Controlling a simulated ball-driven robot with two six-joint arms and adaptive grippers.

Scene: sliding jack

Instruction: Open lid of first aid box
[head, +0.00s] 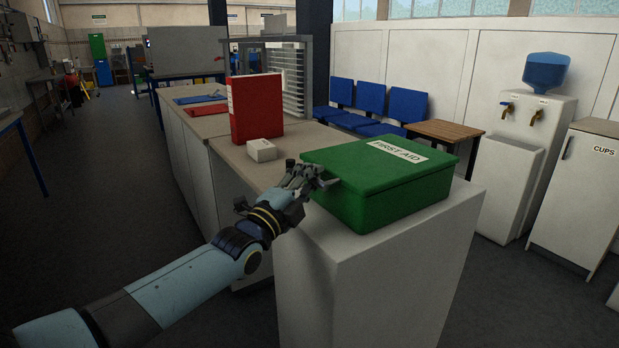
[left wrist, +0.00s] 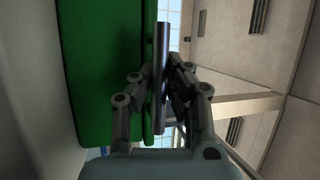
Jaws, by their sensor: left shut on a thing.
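The green first aid box (head: 383,185) sits on a white cabinet top, with a white "FIRST AID" label on its lid (head: 364,165). The lid lies flat and looks closed. My left gripper (head: 322,180) is at the box's left edge, at lid height. In the left wrist view the green box (left wrist: 105,75) fills the left part, and the left gripper's fingers (left wrist: 160,85) are shut on a thin dark bar at the lid's edge. The fingers partly hide the bar. My right gripper is in neither view.
The white cabinet (head: 390,270) stands under the box. A small white box (head: 262,150) and a red binder (head: 256,107) stand on the counter behind. Blue chairs (head: 371,98), a wooden side table (head: 445,132) and a water dispenser (head: 535,125) are beyond. Open floor lies at left.

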